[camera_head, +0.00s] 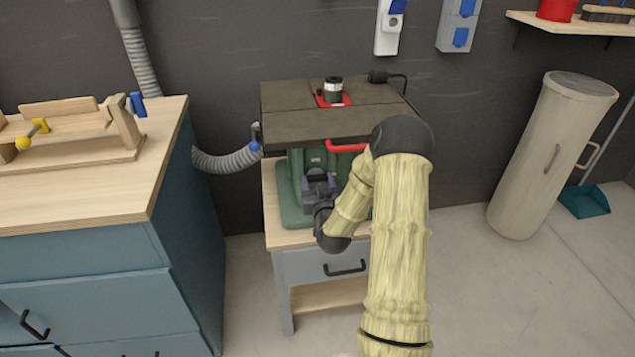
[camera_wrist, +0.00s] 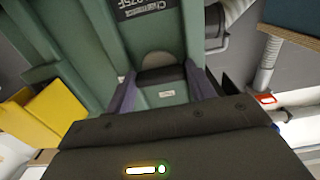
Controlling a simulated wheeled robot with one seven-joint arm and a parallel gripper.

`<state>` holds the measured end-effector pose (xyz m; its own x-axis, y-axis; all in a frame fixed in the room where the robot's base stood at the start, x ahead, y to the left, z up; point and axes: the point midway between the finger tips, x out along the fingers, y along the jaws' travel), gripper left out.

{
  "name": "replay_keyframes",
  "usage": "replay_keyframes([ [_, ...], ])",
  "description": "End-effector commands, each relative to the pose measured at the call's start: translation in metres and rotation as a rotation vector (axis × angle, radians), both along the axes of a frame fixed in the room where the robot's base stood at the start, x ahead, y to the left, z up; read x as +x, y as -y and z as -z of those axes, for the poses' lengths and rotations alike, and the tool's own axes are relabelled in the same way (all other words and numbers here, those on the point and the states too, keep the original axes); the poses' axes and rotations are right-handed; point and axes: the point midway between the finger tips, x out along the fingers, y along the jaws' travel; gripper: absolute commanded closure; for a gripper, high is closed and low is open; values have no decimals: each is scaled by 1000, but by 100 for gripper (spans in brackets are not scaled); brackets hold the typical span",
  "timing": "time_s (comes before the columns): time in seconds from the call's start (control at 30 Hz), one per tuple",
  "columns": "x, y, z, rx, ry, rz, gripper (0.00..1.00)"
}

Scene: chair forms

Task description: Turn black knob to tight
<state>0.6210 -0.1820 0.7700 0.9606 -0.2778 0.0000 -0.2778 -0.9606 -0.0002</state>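My gripper (camera_head: 320,183) is at the front of the green machine (camera_head: 290,190) under the dark table top. In the wrist view its two purple-grey fingers (camera_wrist: 162,92) stand apart and point at the green housing (camera_wrist: 190,30). A dark bar-like part (camera_wrist: 160,76) and a grey labelled face lie between the fingers; I cannot tell whether this is the black knob or whether the fingers touch it. No black knob shows clearly in the head view, where my arm and gripper cover part of the machine's front.
The dark machine table (camera_head: 300,125) with a red-ringed spindle overhangs my gripper. A red bar (camera_head: 345,147) runs under its edge. A grey hose (camera_head: 228,160) and a blue cabinet (camera_head: 190,220) stand left. A yellow block (camera_wrist: 50,115) shows beside the housing.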

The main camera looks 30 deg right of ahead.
Motion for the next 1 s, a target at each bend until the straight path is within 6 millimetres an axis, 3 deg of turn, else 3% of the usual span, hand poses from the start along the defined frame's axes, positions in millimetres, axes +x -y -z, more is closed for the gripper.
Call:
replay_keyframes([
  [0.47, 0, -1, 2, -56, -17, -1, 68],
  [1.0, 1, -3, 3, -437, -124, -4, 68],
])
